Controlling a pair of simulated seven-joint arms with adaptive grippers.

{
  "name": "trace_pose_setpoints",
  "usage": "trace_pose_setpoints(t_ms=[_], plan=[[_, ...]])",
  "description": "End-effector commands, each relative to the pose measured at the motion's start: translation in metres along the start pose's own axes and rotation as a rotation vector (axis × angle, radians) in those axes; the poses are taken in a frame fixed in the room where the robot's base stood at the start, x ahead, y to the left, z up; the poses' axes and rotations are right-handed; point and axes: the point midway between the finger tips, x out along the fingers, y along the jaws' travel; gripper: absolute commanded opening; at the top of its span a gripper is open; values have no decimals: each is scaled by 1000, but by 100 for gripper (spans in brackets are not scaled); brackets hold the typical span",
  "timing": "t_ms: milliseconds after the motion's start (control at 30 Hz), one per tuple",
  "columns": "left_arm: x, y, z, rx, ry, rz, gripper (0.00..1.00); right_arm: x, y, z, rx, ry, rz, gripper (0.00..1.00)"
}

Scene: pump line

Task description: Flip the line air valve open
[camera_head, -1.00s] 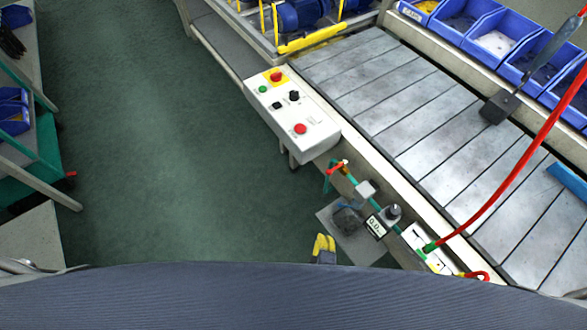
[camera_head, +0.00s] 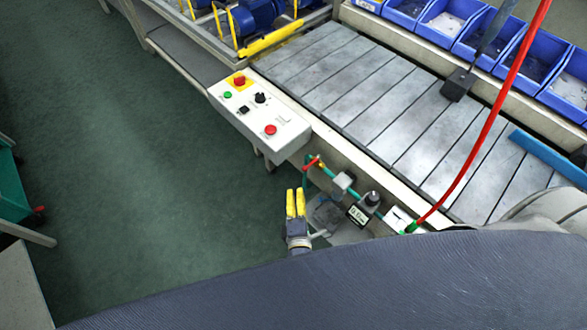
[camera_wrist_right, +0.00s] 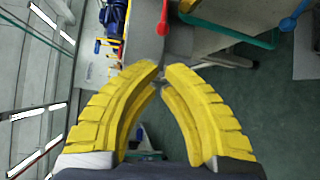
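The line air valve shows as a small red lever (camera_head: 312,162) on the green air pipe, just below the white control box in the head view. In the right wrist view the red lever (camera_wrist_right: 163,22) is at the top, beyond the fingertips and apart from them. My right gripper (camera_head: 296,192) has yellow fingers, to the left of and below the valve. In the wrist view its fingertips (camera_wrist_right: 161,70) come together with nothing visibly held between them. My left gripper is not in view.
The control box (camera_head: 262,120) with buttons stands above the valve. A gauge (camera_head: 358,214) and regulator (camera_head: 372,198) sit along the line to the right. A red hose (camera_head: 485,135) crosses the conveyor (camera_head: 375,115). The floor (camera_head: 130,180) to the left is clear.

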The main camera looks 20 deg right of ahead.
Motion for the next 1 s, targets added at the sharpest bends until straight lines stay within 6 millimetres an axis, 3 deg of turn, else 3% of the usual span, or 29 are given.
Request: trace_pose_setpoints(t_ms=[233,700,1000], plan=[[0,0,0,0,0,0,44,10,0,0,0,0,1,0],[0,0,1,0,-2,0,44,76,0,0,2,0,1,0],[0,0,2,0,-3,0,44,98,-1,0,1,0,-2,0]])
